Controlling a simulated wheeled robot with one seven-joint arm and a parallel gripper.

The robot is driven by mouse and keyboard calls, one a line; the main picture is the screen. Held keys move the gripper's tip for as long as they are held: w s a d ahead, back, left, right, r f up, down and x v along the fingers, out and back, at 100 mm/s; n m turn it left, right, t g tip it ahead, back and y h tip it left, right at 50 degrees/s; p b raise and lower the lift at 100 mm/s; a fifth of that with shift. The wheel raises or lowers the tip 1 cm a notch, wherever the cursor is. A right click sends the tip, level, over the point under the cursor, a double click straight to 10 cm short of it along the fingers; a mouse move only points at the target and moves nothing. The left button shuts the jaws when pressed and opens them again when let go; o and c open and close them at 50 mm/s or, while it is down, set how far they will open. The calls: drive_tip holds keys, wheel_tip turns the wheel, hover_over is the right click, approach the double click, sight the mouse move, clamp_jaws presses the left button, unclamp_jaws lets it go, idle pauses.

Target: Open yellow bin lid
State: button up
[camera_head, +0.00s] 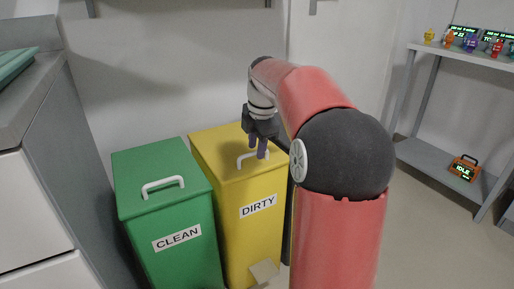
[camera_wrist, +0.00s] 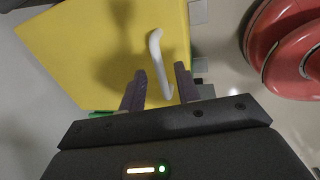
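The yellow bin (camera_head: 254,243) has a "DIRTY" label on its front. Its yellow lid (camera_head: 215,150) is closed, with a white handle (camera_head: 246,161) on top. In the wrist view the lid (camera_wrist: 90,45) fills the upper left, and the white handle (camera_wrist: 156,55) runs down between my fingers. My gripper (camera_head: 257,152) is over the lid at the handle. Its two dark fingers (camera_wrist: 158,88) are apart, one on each side of the handle's lower end, with gaps visible. I cannot tell how far the fingertips are above the lid.
A green bin (camera_head: 195,262) labelled "CLEAN" stands close to the left of the yellow one. A grey counter (camera_head: 75,170) is at far left. The wall is close behind the bins. A shelf (camera_head: 440,160) with small coloured items stands at right.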

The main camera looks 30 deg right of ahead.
drive_tip(key=shift+f, duration=0.1)
clamp_jaws()
idle(0.3)
